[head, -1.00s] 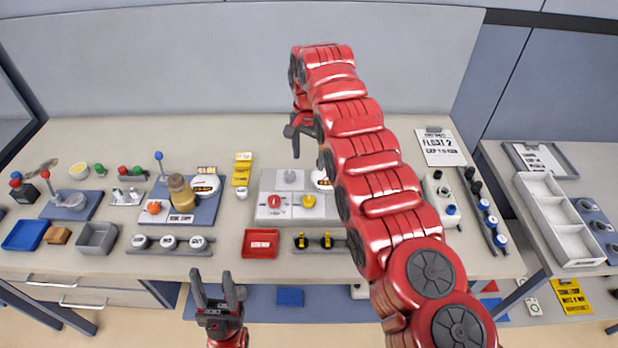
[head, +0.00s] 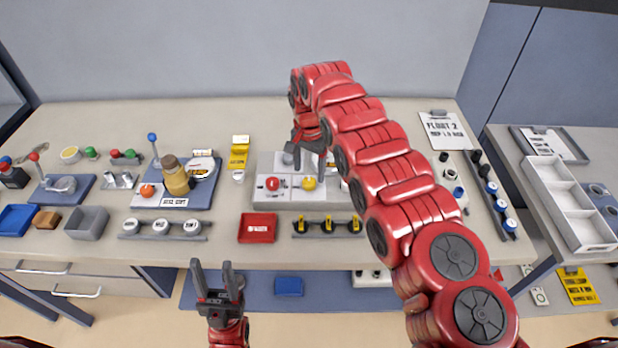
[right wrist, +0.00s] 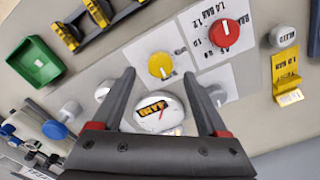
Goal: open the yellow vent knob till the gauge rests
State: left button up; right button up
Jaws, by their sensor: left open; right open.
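The yellow knob (head: 309,183) sits on a white panel (head: 290,203), right of a red knob (head: 272,184). In the right wrist view the yellow knob (right wrist: 160,65) shows just beyond and between the fingertips. My right gripper (right wrist: 159,76) is open and empty, above the panel; I cannot tell the exact gap to the knob. In the head view this gripper (head: 310,160) points down behind the yellow knob. The round white gauge (right wrist: 160,114) with a red needle lies between the fingers in the wrist view; its reading is too small to tell. My left gripper (head: 212,266) is open and empty, before the table's front edge.
A red tray (head: 258,228) and a rack of yellow-black valves (head: 327,226) stand in front of the panel. A yellow card (head: 239,153) stands left of it. A green tray (right wrist: 34,62) shows in the wrist view. A bottle (head: 176,177) stands further left. My right arm hides the table's right-middle part.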

aim_at(309, 181)
notch_tip(309, 181, down, 3)
jog(key=shift+w+a, duration=0.1)
jog(key=shift+f, duration=0.65)
grip_shut()
